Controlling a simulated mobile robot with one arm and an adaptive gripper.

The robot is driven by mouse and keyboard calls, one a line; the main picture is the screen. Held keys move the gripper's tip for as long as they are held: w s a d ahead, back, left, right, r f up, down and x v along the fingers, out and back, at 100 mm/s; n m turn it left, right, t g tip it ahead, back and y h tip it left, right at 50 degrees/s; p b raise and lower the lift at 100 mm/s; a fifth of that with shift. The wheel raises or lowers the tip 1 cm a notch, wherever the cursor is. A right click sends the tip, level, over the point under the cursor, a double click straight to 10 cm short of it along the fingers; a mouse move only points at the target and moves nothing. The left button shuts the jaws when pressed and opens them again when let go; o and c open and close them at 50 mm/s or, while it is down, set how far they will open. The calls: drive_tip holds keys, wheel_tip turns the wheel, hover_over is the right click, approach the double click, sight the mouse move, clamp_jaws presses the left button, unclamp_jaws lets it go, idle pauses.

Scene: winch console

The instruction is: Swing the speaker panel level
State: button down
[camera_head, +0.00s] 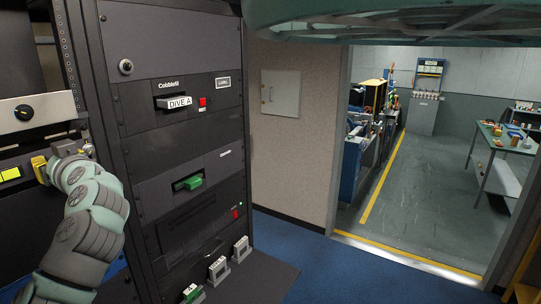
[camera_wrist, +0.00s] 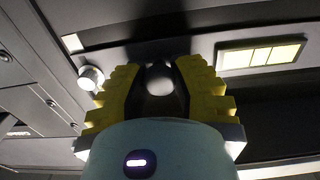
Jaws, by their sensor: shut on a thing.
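My gripper (camera_head: 46,164) is at the left rack in the head view, close to a dark panel face. In the wrist view its yellow stepped fingers (camera_wrist: 160,76) are on both sides of a rounded grey knob (camera_wrist: 160,86) and shut on it. The knob stands at a dark recessed strip of the panel. No speaker grille is clear, so I cannot tell the speaker panel's outline or tilt.
A grey panel with a black knob (camera_head: 24,112) is above my gripper. The rack to the right carries a "DIVE A" handle (camera_head: 179,102) and a green handle (camera_head: 188,183). A silver knob (camera_wrist: 91,78) is left of the fingers. Blue floor lies clear toward the doorway.

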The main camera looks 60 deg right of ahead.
drive_tip(key=shift+r, duration=0.15)
drive_tip(key=c, duration=0.7)
unclamp_jaws()
drive_tip(key=shift+c, duration=0.2)
drive_tip(key=s, duration=1.2)
drive_tip(key=shift+d, duration=0.25)
